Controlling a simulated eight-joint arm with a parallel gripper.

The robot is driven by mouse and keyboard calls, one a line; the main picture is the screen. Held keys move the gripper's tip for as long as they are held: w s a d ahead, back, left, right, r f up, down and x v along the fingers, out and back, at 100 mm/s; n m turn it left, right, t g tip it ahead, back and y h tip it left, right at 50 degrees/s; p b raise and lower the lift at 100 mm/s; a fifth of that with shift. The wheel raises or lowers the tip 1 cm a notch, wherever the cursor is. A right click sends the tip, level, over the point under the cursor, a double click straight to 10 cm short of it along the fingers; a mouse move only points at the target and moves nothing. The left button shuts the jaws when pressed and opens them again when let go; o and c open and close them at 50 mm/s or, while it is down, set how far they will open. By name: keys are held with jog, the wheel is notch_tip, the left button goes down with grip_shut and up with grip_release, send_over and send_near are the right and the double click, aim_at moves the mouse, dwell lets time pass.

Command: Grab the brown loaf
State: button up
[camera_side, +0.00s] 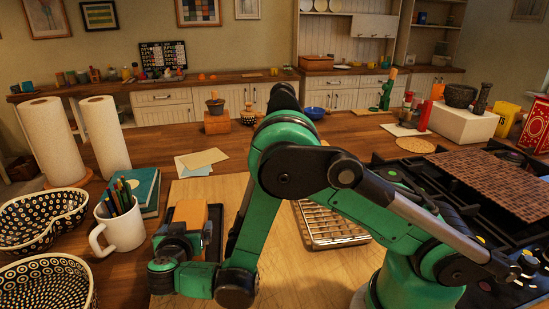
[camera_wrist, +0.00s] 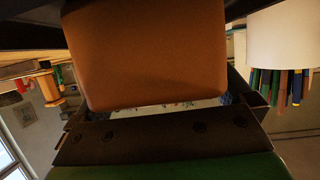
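The brown loaf (camera_side: 190,214) is a smooth orange-brown block at the left of the cutting board in the side view. It fills the upper middle of the wrist view (camera_wrist: 147,55), close to the camera. My gripper (camera_wrist: 147,20) has a dark finger on each side of the loaf, and both appear to press against it. In the side view my gripper's body hides the loaf's lower part. I cannot tell whether the loaf is clear of the surface below.
Patterned bowls (camera_side: 45,285) are farther left. A wire rack (camera_side: 322,225) lies on the wooden board (camera_side: 222,190).

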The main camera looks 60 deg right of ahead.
jog(key=c, duration=1.3)
jog(key=shift+r, duration=0.15)
